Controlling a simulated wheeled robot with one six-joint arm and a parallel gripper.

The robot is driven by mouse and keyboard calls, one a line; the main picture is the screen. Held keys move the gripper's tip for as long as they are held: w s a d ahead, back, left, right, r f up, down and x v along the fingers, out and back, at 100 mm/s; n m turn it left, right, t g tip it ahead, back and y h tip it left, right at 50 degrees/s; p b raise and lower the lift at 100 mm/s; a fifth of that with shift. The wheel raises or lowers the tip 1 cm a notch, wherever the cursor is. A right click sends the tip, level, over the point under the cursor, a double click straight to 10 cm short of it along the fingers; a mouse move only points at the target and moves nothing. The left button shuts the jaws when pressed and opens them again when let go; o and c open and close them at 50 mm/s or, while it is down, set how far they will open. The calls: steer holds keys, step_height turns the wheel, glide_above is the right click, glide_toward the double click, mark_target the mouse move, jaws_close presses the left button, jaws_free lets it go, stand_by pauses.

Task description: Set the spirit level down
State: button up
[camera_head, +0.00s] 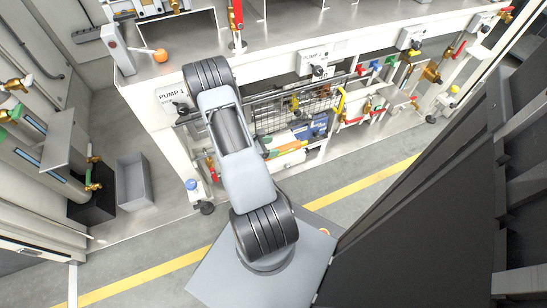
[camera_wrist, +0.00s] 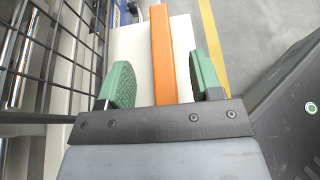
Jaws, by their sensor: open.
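The spirit level, seen as a long orange bar (camera_wrist: 172,50), lies lengthwise on a white surface (camera_wrist: 130,45) in the wrist view. My gripper (camera_wrist: 163,75) is open, with a green finger on either side of the bar. A gap shows between the left finger and the bar; the right finger is closer to it. The bar's near end is hidden behind the dark gripper body. In the head view the orange bar (camera_head: 291,147) shows small, low at the front of the pump bench, and my arm hides part of that area.
A black wire basket (camera_wrist: 65,50) stands close to the left of my gripper. The pump bench (camera_head: 280,40) has several valves and hoses along its front. A grey bin (camera_head: 134,182) stands on the floor at left. Floor with a yellow line (camera_head: 375,177) lies in front.

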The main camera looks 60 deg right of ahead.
steer(key=s+a+r+p, duration=0.5)
steer(key=s+a+r, duration=0.3)
steer(key=a, duration=0.3)
steer(key=shift+a+r, duration=0.15)
steer(key=shift+r, duration=0.65)
jaws_close()
stand_by(0.9)
steer(key=w+a+r+m+t+y+p, duration=0.3)
steer(key=a+r+p, duration=0.4)
steer(key=r, duration=1.1)
steer(key=w+a+r+m+t+y+p, duration=0.4)
steer(key=w+a+r+p, duration=0.2)
steer(key=r+p, duration=0.7)
steer(key=w+a+r+m+t+y+p, duration=0.3)
steer(key=a+r+p, duration=0.6)
steer(key=r, duration=1.5)
steer(key=shift+w+a+t+y+p, duration=0.2)
steer(key=shift+w+t+y+p, duration=0.5)
steer(key=shift+w, duration=0.4)
